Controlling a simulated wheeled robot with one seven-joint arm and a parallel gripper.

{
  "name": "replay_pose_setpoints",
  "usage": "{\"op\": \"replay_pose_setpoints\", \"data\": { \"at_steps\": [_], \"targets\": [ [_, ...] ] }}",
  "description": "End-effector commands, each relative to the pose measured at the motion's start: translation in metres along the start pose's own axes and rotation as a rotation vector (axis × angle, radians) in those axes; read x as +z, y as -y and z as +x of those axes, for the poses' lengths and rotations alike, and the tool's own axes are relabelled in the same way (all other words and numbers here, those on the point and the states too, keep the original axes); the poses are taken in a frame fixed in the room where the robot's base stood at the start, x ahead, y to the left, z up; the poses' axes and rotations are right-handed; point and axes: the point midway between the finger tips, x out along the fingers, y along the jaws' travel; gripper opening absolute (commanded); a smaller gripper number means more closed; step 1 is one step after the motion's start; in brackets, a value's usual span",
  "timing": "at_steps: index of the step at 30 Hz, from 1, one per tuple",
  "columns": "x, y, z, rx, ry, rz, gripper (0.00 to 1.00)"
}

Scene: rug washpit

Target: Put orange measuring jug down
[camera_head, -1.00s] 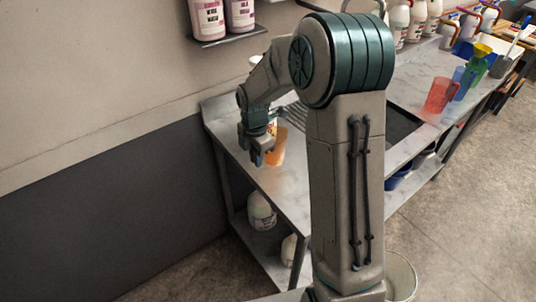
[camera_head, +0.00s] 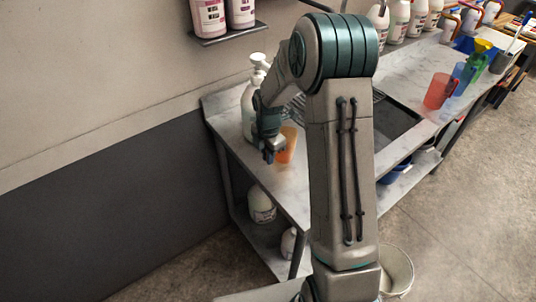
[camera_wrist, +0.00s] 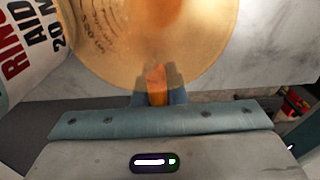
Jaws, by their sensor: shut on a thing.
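The orange measuring jug (camera_head: 287,146) is at the left end of the steel bench in the head view, low over or on the bench top; I cannot tell whether it touches. My gripper (camera_head: 271,155) is at its near left side. In the wrist view the translucent jug (camera_wrist: 158,40) fills the upper middle, with faint markings on its wall. My gripper (camera_wrist: 157,95) is shut on an orange part of it, which looks like the handle. The jug's far side is out of frame.
A white pump bottle (camera_head: 250,105) stands just behind my gripper; its printed label (camera_wrist: 25,50) is close left of the jug. The bench (camera_head: 295,185) is bare in front. A red jug (camera_head: 438,91) stands farther right, past the sink (camera_head: 395,122).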

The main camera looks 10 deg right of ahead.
Motion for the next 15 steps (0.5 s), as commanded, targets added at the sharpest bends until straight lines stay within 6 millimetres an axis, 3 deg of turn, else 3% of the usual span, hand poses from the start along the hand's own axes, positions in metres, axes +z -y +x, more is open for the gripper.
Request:
{"op": "replay_pose_setpoints", "data": {
  "at_steps": [1, 3, 15],
  "targets": [
    [0.0002, 0.0002, 0.0023, 0.0, 0.0, 0.0, 0.14],
    [0.0001, 0.0002, 0.0012, 0.0, 0.0, 0.0, 0.33],
    [0.0002, -0.0005, -0.0062, 0.002, 0.001, 0.001, 0.33]
  ]
}}
